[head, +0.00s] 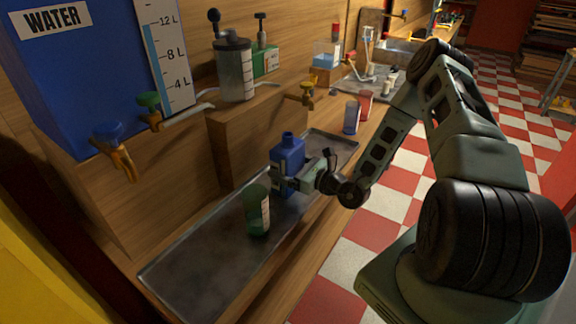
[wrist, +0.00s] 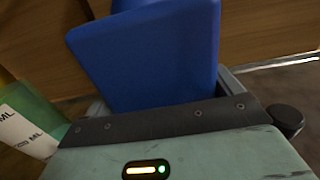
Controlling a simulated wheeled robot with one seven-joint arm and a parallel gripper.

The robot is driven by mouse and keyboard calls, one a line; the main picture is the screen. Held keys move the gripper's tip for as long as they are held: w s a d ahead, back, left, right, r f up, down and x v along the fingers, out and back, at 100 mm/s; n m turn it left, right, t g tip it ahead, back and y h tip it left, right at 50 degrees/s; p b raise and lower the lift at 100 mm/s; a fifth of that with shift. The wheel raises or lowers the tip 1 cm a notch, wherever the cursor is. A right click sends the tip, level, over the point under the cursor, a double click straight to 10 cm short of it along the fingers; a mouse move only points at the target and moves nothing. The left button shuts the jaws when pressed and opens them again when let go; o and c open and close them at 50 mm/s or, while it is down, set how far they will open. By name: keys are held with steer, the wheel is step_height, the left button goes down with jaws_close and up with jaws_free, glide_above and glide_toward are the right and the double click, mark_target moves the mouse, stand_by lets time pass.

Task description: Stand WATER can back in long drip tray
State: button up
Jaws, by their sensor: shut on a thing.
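The blue can (head: 289,158) is in my gripper (head: 285,180), over or in the far half of the long metal drip tray (head: 190,268). It looks close to upright in the head view. In the wrist view the blue can (wrist: 155,55) fills the space between the jaws and looks slightly tilted. My gripper is shut on it from the right side. Its base is partly hidden, so I cannot tell whether it touches the tray. A green measuring cup (head: 257,210) stands in the tray just nearer than the can.
Blue and red cups (head: 352,117) stand beyond. The near tray is clear.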

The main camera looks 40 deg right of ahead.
steer(key=o, duration=1.3)
steer(key=shift+f, duration=0.1)
steer(key=shift+s, duration=0.15)
steer(key=b+v, duration=0.3)
steer(key=v, duration=1.4)
